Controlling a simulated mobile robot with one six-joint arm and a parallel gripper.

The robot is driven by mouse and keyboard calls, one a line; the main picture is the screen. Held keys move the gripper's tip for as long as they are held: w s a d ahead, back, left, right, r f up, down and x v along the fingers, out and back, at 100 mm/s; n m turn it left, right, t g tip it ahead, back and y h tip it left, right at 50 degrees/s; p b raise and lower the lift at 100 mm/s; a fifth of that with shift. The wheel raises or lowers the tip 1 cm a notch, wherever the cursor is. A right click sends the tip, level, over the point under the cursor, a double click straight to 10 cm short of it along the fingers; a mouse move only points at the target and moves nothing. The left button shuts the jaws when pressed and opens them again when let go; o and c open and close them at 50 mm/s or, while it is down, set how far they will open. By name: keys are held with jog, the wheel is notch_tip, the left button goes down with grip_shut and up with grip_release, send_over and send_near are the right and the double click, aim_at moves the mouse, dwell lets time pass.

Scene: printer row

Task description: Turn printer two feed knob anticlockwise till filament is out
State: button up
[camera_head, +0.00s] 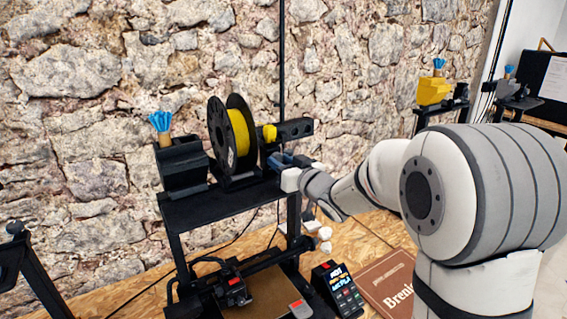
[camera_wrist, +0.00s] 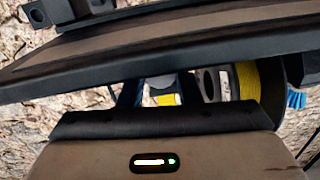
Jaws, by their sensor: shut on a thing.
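The printer (camera_head: 220,205) has a black top shelf with a black spool of yellow filament (camera_head: 239,135) standing on it. A black feeder unit (camera_head: 293,129) with a small yellow round part (camera_head: 269,133) sits right of the spool. My gripper (camera_head: 277,161), with blue fingers, is just below the feeder. In the wrist view my gripper (camera_wrist: 158,92) has its fingers either side of a white and yellow piece, apparently the feed knob (camera_wrist: 166,99). Most of the knob is hidden. The filament spool (camera_wrist: 247,80) shows to the right there. The filament's path is too small to tell.
A lit control panel (camera_head: 338,288) and a brown book (camera_head: 390,284) lie on the wooden bench right of the printer. A black box with a blue-bristled brush (camera_head: 160,122) stands left of the spool. A stone wall is close behind. More printers stand far right.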

jog(key=b, duration=0.1)
jog(key=n+b, duration=0.1)
jog(key=b, duration=0.1)
jog(key=shift+f+n, duration=0.3)
jog(key=shift+r+n+b, duration=0.3)
jog(key=shift+n+b, duration=0.5)
jog(key=o, duration=1)
jog(key=shift+c, duration=0.2)
jog(key=b+v, duration=0.1)
jog(key=v, duration=0.6)
jog(key=shift+s+d, duration=0.25)
